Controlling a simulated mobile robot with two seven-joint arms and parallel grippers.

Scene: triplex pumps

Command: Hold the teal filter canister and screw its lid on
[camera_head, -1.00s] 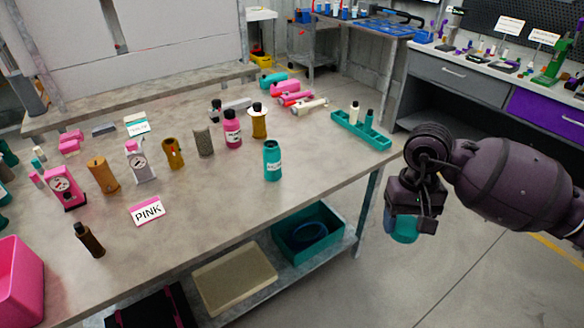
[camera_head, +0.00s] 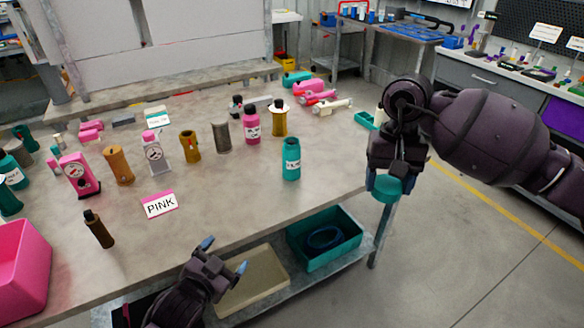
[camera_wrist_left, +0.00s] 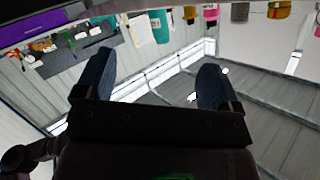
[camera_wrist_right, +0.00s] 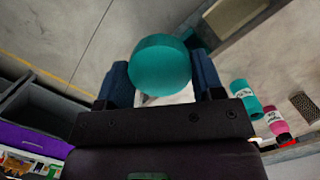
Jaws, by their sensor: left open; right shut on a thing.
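The teal filter canister (camera_head: 291,160) stands upright on the table near its front edge, with a white label on its side. It also shows in the right wrist view (camera_wrist_right: 245,100) and the left wrist view (camera_wrist_left: 160,28). My right gripper (camera_head: 386,182) is shut on a round teal lid (camera_head: 387,190), held off the table's right end, to the right of the canister. The lid fills the gap between the fingers in the right wrist view (camera_wrist_right: 160,66). My left gripper (camera_head: 224,256) is open and empty at the table's front edge, below and left of the canister.
A pink bottle (camera_head: 252,125) and a yellow-brown bottle (camera_head: 279,118) stand behind the canister. A pink bin (camera_head: 20,262) is at the far left. A teal bin (camera_head: 325,240) sits on the lower shelf. The tabletop around the canister's front is clear.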

